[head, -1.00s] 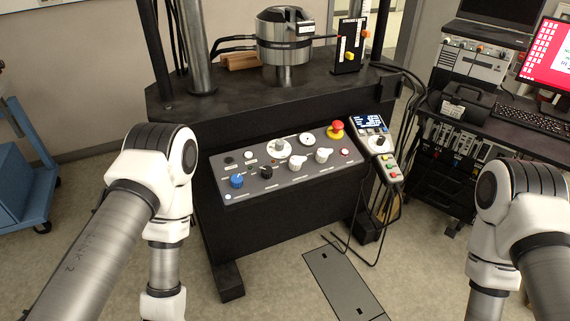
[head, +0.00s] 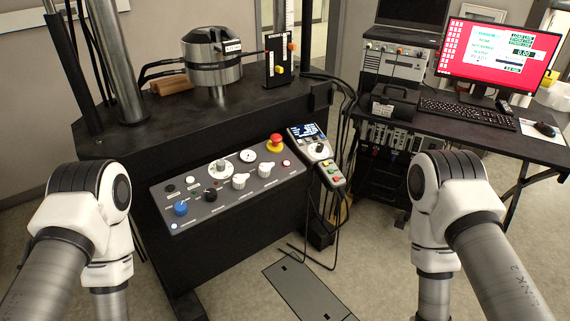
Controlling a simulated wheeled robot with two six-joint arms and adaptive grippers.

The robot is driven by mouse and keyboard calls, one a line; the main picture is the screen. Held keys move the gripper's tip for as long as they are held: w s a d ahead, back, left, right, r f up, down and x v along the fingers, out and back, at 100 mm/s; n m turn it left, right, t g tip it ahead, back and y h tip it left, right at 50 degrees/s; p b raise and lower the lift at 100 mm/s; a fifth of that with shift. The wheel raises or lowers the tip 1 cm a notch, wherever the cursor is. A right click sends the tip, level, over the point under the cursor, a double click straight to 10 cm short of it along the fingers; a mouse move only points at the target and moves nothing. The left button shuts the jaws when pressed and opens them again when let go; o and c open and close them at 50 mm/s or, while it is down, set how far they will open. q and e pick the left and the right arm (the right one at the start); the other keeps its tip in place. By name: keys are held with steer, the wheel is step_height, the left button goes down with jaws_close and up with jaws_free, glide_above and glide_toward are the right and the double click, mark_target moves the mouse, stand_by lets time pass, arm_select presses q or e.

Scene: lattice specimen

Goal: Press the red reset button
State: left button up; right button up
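The control panel (head: 232,190) on the front of the black machine faces me, below the middle of the head view. A small red button with a pale ring (head: 286,163) sits near its right end. A larger red mushroom button on a yellow base (head: 276,142) stands just above it. Panel labels are too small to read, so I cannot tell from them which one is the reset button. Only upper links of my two arms show, at the left and right edges. Both grippers are outside the view, and nothing touches the panel.
A handheld control box (head: 317,152) with coloured buttons hangs right of the panel, its cables looping down. A desk (head: 480,131) with a red-screened monitor (head: 501,52) and keyboard (head: 466,111) stands at right. A dark floor plate (head: 303,291) lies before the machine; surrounding floor is clear.

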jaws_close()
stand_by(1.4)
